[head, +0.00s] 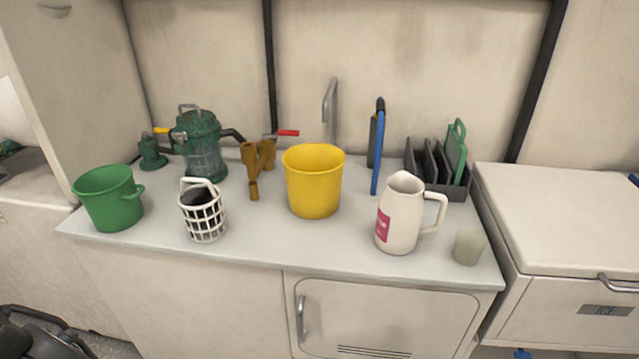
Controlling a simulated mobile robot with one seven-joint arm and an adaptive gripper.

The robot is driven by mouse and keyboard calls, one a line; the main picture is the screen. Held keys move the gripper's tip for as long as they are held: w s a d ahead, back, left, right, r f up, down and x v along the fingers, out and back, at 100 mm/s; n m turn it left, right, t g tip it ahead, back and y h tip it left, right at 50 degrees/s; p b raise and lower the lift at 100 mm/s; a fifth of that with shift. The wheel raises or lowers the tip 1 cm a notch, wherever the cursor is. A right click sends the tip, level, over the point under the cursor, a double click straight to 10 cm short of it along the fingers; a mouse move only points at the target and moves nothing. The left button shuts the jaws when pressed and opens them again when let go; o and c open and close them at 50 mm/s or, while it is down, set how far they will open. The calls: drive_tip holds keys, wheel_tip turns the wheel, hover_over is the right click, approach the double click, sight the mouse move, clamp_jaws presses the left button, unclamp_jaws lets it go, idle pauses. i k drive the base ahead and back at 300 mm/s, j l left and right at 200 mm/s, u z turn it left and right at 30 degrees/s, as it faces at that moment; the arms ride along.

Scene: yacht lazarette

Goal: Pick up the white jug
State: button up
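The white jug (400,215) stands upright on the right part of the pale counter (275,240), near its front edge. It has a pink label on its left side and a handle on its right. My gripper does not show in the head view, and nothing is touching the jug from the front.
A small pale cup (468,247) stands right of the jug. A yellow bucket (313,185) is to its left, and a dark rack (440,172) and blue-framed tool (377,150) are behind it. A white basket (203,212) and green pot (108,200) stand farther left.

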sight(401, 206)
drive_tip(key=l+z, duration=0.25)
drive_tip(key=z, duration=0.2)
drive_tip(key=i+l+z, duration=0.1)
drive_tip(key=z, duration=0.35)
drive_tip(key=i+l+z, duration=0.1)
drive_tip(key=l+z, duration=0.2)
drive_tip(key=z, duration=0.15)
